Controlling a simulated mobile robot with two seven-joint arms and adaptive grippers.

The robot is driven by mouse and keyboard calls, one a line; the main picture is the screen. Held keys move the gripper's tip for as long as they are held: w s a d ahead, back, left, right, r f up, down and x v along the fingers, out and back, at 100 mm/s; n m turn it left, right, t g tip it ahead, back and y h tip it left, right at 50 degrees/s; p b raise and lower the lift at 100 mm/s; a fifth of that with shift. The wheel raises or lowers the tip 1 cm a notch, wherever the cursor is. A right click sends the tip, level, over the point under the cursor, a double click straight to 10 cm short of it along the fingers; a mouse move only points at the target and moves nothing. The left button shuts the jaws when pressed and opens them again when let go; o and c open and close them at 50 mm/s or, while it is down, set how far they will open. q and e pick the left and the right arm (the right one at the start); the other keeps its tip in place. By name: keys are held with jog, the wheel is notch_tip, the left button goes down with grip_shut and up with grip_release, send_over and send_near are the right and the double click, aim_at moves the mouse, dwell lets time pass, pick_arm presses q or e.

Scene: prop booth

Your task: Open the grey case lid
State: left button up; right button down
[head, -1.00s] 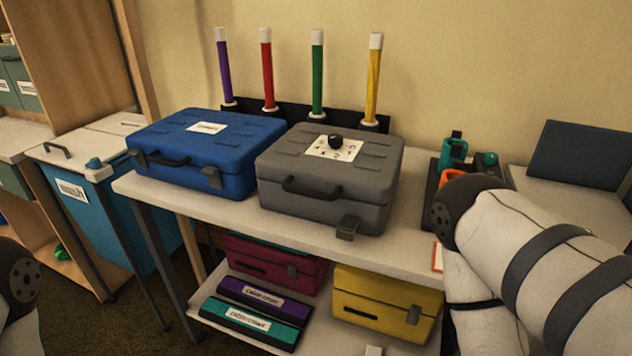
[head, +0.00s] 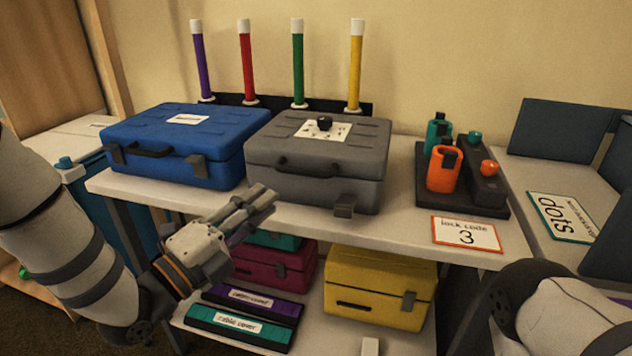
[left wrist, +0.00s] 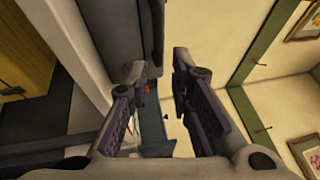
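The grey case (head: 315,175) stands on the upper shelf of the table with its lid (head: 360,135) shut. A black knob (head: 324,123) sits on a white marked label on the lid. A dark handle (head: 318,168) is on its front, and a latch (head: 344,205) sticks out at the front right. My left gripper (head: 262,199) is in front of the case's left part, near the table's front edge, apart from the handle. In the left wrist view its fingers (left wrist: 163,78) are spread with nothing between them. My right gripper is out of view; only part of that arm shows.
A blue case (head: 180,150) stands close on the left. Orange and teal padlocks on a dark base (head: 460,200) are to the right, behind a "lock code 3" card (head: 466,234). Upright coloured tubes stand behind. A yellow case (head: 380,290) is on the lower shelf.

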aim_at(300, 174)
pick_arm(q)
jog(key=x, duration=1.1)
jog(key=shift+w+a+f, duration=0.1)
jog(key=shift+w, duration=0.05)
grip_shut()
